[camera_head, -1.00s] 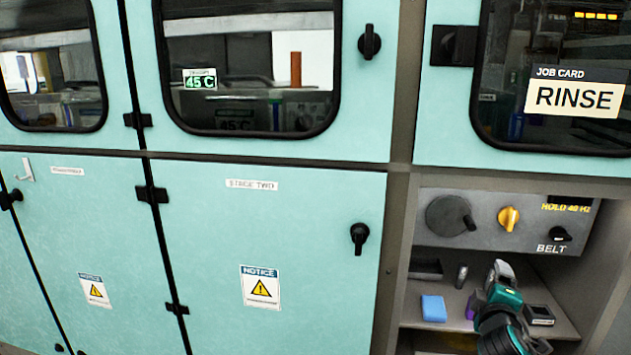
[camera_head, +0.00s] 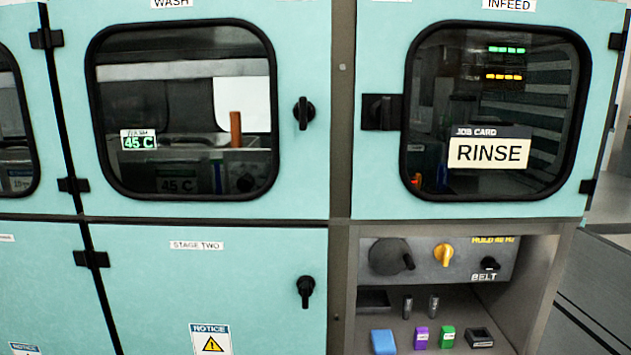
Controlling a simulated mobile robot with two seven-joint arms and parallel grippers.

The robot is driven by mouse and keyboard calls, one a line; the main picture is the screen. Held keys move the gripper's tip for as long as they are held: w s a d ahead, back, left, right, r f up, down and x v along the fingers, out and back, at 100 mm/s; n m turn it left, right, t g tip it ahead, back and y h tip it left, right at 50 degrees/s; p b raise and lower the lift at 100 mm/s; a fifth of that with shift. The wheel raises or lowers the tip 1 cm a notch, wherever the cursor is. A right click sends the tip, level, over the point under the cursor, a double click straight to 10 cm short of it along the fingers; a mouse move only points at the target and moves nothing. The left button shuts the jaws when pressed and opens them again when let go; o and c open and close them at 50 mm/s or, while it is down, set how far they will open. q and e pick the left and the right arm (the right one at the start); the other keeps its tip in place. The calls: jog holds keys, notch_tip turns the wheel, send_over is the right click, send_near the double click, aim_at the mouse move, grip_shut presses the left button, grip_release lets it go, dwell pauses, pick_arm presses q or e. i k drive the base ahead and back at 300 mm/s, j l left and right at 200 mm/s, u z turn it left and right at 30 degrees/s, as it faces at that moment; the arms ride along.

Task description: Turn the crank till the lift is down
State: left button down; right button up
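A dark grey round crank disc (camera_head: 391,257) with a small black handle at its lower right sits on the grey control panel below the infeed door. A yellow knob (camera_head: 443,254) and a small black knob marked BELT (camera_head: 489,263) are to its right on the same panel. Nothing touches the crank. I cannot make out the lift; the inside behind the infeed window (camera_head: 497,110) is dark. Neither of my grippers is in view.
The shelf (camera_head: 400,333) below the panel holds a blue block (camera_head: 383,342), purple and green boxes (camera_head: 447,337), two dark cylinders and a black tray (camera_head: 479,338). The infeed door bears a RINSE job card (camera_head: 489,151). Open floor shows at far right.

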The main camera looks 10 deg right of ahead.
aim_at(389, 255)
jog(key=z, duration=1.05)
